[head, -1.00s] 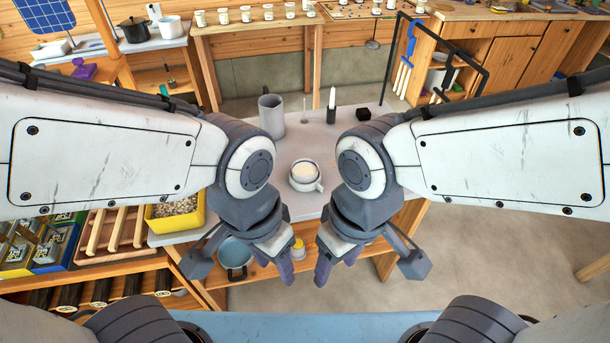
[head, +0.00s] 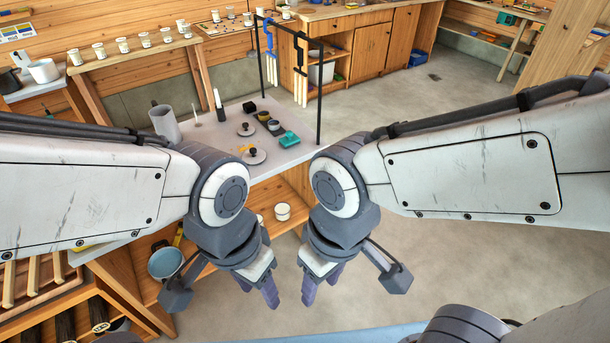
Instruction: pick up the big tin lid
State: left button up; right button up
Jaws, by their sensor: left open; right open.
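Two round grey lids with dark knobs lie on the grey table top (head: 290,112). One lid (head: 244,131) is farther back, and the other lid (head: 257,158) is nearer, close to my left arm. The nearer one looks a little larger, but I cannot tell surely which is the big tin lid. My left gripper (head: 258,288) is open and empty, pointing down in front of the table, nearer to me than both lids. My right gripper (head: 320,282) is open and empty to its right, also clear of the table.
A teal object (head: 289,139), small dark-rimmed tins (head: 273,125), a black block (head: 249,107), a grey mug (head: 164,122) and a candle-like stick (head: 219,104) stand on the table. A black rack (head: 319,95) with hanging tools rises at its right end. Floor at right is clear.

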aim_at(254, 155)
jog(key=z, duration=0.25)
jog(key=k, duration=0.4)
jog(key=u, duration=0.9)
jog(key=i, duration=1.4)
jog(key=u, duration=0.05)
